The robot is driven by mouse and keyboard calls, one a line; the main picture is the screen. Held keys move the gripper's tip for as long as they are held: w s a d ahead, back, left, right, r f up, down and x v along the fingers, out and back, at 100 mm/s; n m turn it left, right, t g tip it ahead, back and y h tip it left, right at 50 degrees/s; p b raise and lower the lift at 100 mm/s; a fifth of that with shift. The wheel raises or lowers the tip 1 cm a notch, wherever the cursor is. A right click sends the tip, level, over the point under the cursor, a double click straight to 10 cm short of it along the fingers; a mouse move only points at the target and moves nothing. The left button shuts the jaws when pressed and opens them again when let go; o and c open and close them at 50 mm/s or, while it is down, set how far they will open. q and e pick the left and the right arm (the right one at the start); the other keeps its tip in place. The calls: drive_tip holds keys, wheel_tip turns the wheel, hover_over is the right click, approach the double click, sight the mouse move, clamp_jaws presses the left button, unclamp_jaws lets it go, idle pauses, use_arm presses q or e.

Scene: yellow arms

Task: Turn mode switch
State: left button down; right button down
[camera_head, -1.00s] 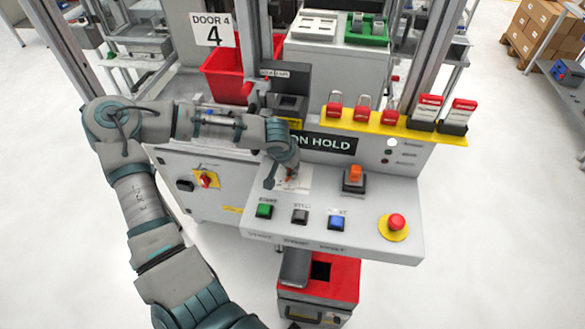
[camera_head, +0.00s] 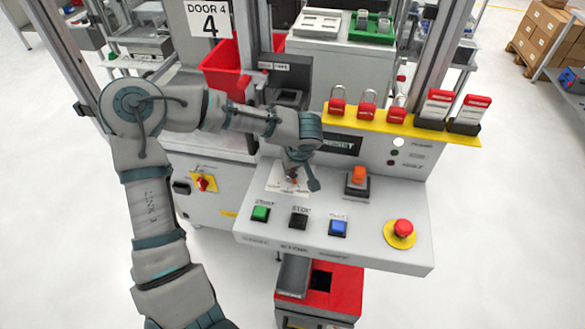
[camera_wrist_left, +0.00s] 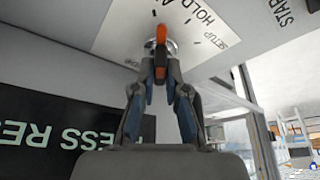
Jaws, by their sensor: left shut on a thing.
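The mode switch (camera_wrist_left: 160,42) is a round knob with an orange-red handle on a white label plate (camera_wrist_left: 125,32). The plate's marks read SETUP, HOLD and a word starting with A, cut off by the view. In the head view the plate (camera_head: 274,181) lies on the left of the sloped console, and the switch is mostly hidden by my wrist. My left gripper (camera_wrist_left: 160,70) is shut on the switch's handle, one finger on each side; in the head view it points down at the plate (camera_head: 292,176). My right gripper is not in view.
Green (camera_head: 261,214), black (camera_head: 299,219) and blue (camera_head: 338,228) buttons sit in front of the plate. An orange rocker switch (camera_head: 358,176) and a red emergency stop (camera_head: 403,228) are to the right. Red padlocks (camera_head: 367,105) hang behind.

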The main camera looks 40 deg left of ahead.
use_arm(q)
drive_tip(key=shift+s+f+n+g+b, duration=0.15)
drive_tip(key=shift+n+g, duration=0.1)
drive_tip(key=shift+n, duration=0.25)
drive_tip(key=shift+w+f+n+g+b, duration=0.15)
drive_tip(key=shift+n+g, duration=0.1)
drive_tip(key=shift+n, duration=0.25)
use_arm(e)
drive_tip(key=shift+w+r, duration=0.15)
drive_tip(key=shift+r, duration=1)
use_arm(q)
drive_tip(key=shift+s+r, duration=0.1)
drive_tip(key=c, duration=1.2)
unclamp_jaws()
drive_tip(key=shift+r, duration=0.1)
drive_tip(key=shift+d+r, duration=0.15)
drive_tip(key=shift+r, duration=0.15)
drive_tip(key=w+v, duration=0.1)
drive_tip(key=v, duration=1)
drive_tip(key=shift+s, duration=0.45)
drive_tip(key=shift+d, duration=0.1)
